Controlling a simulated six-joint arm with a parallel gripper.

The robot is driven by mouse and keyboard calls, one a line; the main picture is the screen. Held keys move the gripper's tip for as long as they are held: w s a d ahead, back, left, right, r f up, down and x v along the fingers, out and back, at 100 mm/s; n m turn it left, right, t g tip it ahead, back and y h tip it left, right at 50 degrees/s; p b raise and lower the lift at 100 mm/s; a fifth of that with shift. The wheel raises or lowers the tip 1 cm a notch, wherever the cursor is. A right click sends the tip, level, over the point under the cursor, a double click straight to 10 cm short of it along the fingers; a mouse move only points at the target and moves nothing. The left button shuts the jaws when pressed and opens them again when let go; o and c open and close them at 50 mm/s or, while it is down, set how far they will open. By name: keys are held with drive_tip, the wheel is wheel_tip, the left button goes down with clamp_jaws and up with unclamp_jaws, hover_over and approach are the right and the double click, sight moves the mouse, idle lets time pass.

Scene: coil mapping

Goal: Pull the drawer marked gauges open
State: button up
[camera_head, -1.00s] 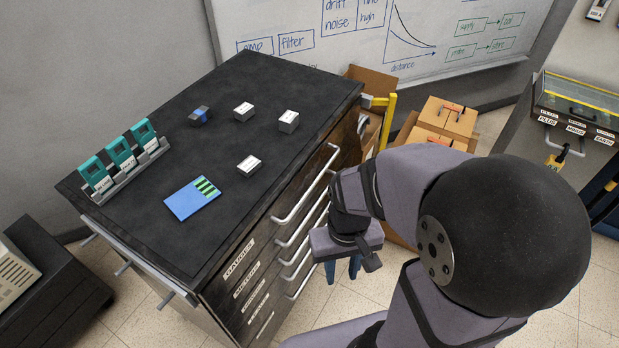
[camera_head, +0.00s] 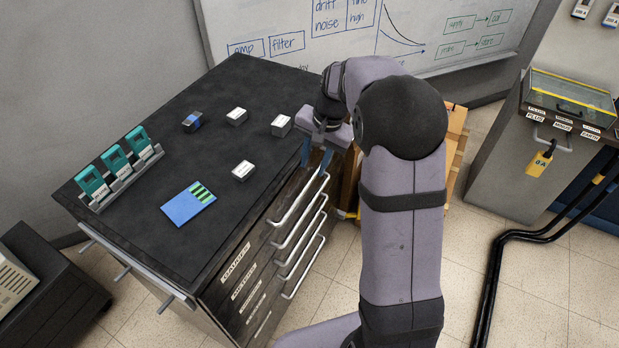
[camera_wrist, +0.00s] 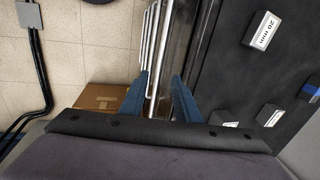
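The drawer marked GAUGES (camera_head: 236,262) is the top one in the dark cabinet, and its front looks flush with the cabinet. Its silver bar handle (camera_head: 299,201) is the uppermost of several on the front. In the wrist view the handle bar (camera_wrist: 163,45) runs down toward the space between my fingers. My gripper (camera_head: 316,157) is above the far end of this handle, at the cabinet's top edge, with its blue fingers pointing down. The wrist view shows my gripper (camera_wrist: 158,95) open, the fingers apart on either side of the bar's line. I cannot tell whether they touch it.
Cardboard boxes (camera_head: 455,135) are behind my arm. A black cable (camera_head: 497,270) lies on the floor at right.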

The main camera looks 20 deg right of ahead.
sight(308, 184)
drive_tip(key=shift+f, duration=0.1)
drive_tip(key=shift+w+a+f+p, duration=0.15)
drive_tip(key=shift+f+p, duration=0.2)
drive_tip(key=shift+f, duration=0.8)
drive_tip(key=shift+w+a+f+p, duration=0.2)
drive_tip(key=shift+f+p, duration=0.2)
drive_tip(key=shift+f, duration=0.8)
drive_tip(key=shift+w+a+f+p, duration=0.15)
drive_tip(key=shift+f+p, duration=0.2)
drive_tip(key=shift+f, duration=0.8)
clamp_jaws()
